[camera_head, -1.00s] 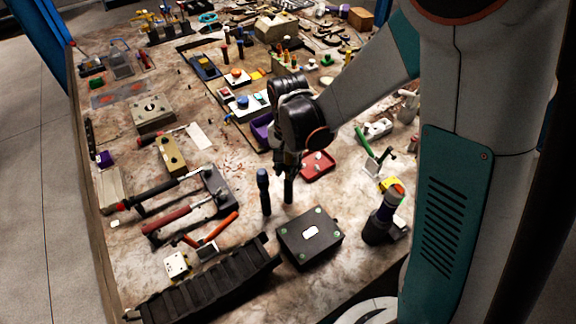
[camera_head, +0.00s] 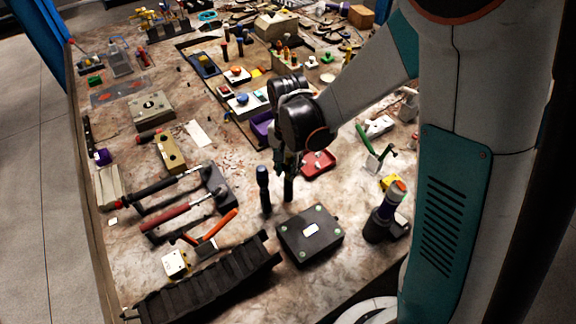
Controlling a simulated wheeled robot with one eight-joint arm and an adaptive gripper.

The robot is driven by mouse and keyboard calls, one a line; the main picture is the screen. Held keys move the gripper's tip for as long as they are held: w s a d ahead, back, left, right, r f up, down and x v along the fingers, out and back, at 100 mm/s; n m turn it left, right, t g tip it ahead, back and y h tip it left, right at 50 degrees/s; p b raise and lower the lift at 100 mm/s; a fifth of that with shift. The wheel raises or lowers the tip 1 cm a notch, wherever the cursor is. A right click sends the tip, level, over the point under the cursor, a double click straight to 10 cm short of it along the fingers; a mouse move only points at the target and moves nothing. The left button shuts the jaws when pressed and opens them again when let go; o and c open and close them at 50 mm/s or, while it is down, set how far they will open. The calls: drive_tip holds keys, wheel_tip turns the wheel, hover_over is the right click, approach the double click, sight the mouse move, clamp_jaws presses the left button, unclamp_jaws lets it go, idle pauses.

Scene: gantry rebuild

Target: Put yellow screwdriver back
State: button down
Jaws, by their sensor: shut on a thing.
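My gripper (camera_head: 287,168) is near the middle of the bench, pointing down, and its fingers are mostly hidden by the wrist. It is shut on a dark, narrow, upright tool (camera_head: 288,190) that shows below it. Its colour is too dark to tell whether this is the yellow screwdriver, and I cannot tell whether its lower end touches the bench. A similar tool with a dark blue handle (camera_head: 263,188) stands upright just to the left, apart from it. No yellow screwdriver is clearly visible elsewhere. A wooden rack with several upright handled tools (camera_head: 287,68) stands farther back.
A black box (camera_head: 310,238) lies just in front of my gripper, and a red tray (camera_head: 317,165) lies behind it to the right. Hammers (camera_head: 185,212) and a black ribbed holder (camera_head: 212,283) are at left. A dark cylinder (camera_head: 380,220) stands at right.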

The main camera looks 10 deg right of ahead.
drive_tip(key=shift+f, duration=0.1)
drive_tip(key=c, duration=1.2)
unclamp_jaws()
drive_tip(key=shift+c, duration=0.2)
wheel_tip(320, 180, up, 12)
drive_tip(key=shift+r, duration=0.1)
drive_tip(key=s+d+n+t+b, duration=0.7)
drive_tip(key=s+d, duration=0.3)
drive_tip(key=s, duration=0.4)
drive_tip(key=shift+d+f+b, duration=0.25)
drive_tip(key=shift+f+b, duration=0.1)
drive_tip(key=shift+b, duration=0.2)
